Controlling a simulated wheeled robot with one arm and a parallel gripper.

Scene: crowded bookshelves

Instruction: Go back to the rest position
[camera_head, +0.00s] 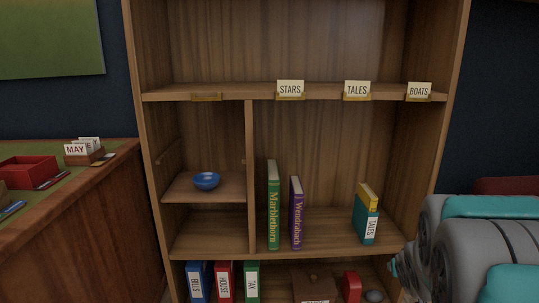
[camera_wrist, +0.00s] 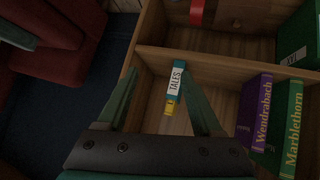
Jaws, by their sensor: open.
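My gripper (camera_wrist: 157,75) is open in the wrist view, with its two green fingers spread apart. A teal and yellow book labelled TALES (camera_wrist: 175,82) shows between the fingers, towards the right one. I cannot tell how far the book is from the fingertips; nothing shows as gripped. In the head view the TALES book (camera_head: 367,217) stands on the middle shelf, slightly tilted. My arm fills the lower right of the head view, and my gripper's fingers are not clearly visible there.
The green Marblethorn book (camera_head: 273,205) and purple Wendrabach book (camera_head: 296,213) stand left of the TALES book. A blue bowl (camera_head: 206,181) sits on a small side shelf. Binders (camera_head: 224,283) stand below. A desk (camera_head: 85,240) is at left; a red armchair (camera_wrist: 60,70) shows in the wrist view.

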